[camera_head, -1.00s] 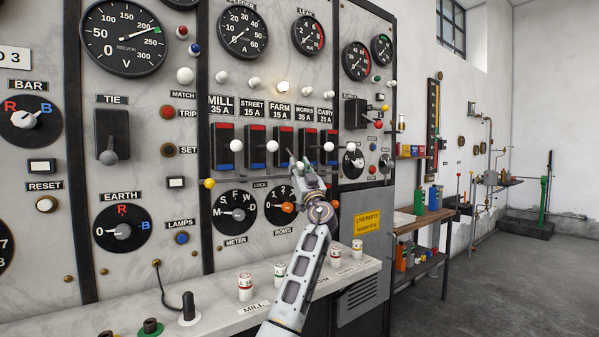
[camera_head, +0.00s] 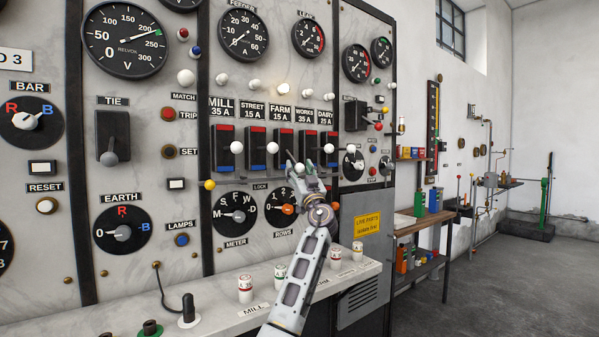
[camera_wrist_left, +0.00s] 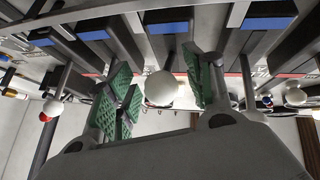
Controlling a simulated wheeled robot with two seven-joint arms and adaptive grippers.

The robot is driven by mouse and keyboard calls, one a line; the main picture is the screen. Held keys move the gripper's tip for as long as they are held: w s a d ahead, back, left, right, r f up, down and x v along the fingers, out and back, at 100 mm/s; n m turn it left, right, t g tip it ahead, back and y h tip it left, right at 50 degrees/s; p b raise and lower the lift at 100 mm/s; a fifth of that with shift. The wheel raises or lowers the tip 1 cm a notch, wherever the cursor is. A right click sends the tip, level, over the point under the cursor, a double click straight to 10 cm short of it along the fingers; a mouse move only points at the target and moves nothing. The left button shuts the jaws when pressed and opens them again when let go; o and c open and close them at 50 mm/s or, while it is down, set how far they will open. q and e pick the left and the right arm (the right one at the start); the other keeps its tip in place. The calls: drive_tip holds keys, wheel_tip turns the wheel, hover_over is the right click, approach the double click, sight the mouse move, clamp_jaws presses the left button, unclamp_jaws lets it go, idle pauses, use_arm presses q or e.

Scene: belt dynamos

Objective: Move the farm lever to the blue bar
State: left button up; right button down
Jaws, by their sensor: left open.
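The farm switch (camera_head: 283,138) is a dark block with a red bar at its top and a blue bar below, under the FARM 15 A label. Its lever ends in a white ball knob (camera_head: 299,168), partly hidden by my gripper in the head view. In the left wrist view the white knob (camera_wrist_left: 160,88) sits between the green-padded fingers, with a gap on each side. The blue bars (camera_wrist_left: 168,28) show above it. My left gripper (camera_head: 297,174) is open around the knob. My right gripper is not in view.
Neighbouring white knobs stand close by: street (camera_head: 272,148) on the left and another (camera_head: 329,148) on the right. A yellow knob (camera_head: 210,184) and rotary dials (camera_head: 236,214) lie lower. A ledge (camera_head: 220,305) with fuses juts out below.

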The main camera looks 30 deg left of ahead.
use_arm(q)
drive_tip(key=shift+d+f, duration=0.1)
drive_tip(key=shift+d, duration=0.05)
drive_tip(key=v, duration=1.1)
drive_tip(key=shift+s+d+f, duration=0.2)
drive_tip(key=shift+s+f, duration=0.05)
drive_tip(key=shift+f, duration=0.05)
idle(0.7)
